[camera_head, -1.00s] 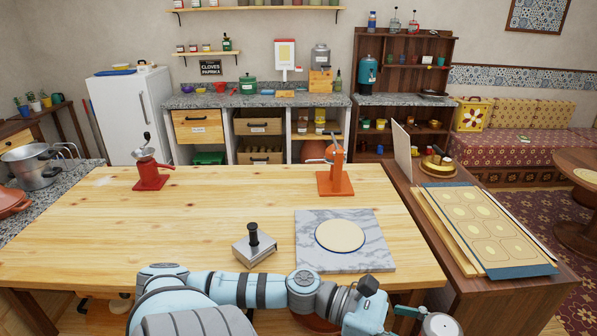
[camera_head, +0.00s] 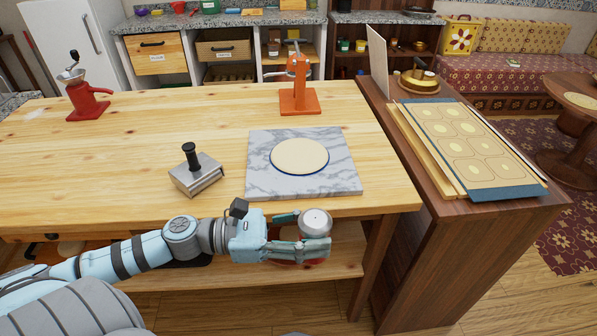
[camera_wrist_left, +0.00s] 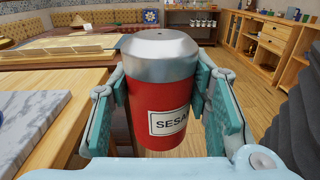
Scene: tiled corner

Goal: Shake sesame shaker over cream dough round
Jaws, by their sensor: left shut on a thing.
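The cream dough round (camera_head: 299,156) lies flat on a grey marble slab (camera_head: 262,178) near the front of the wooden table. My left gripper (camera_head: 300,240) is in front of the table's front edge, nearer to me than the slab. It is shut on the sesame shaker (camera_head: 316,221), apart from the dough. In the left wrist view the shaker (camera_wrist_left: 160,105) is a red can with a silver top and a partly hidden "SESA" label. It stands upright between the teal fingers of the gripper (camera_wrist_left: 165,100). My right gripper is not in view.
A metal press with a black handle (camera_head: 195,172) stands left of the slab. An orange stand (camera_head: 299,95) is behind the slab and a red grinder (camera_head: 86,100) is at the far left. A dark side counter (camera_head: 450,225) stands at right. The table's middle is clear.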

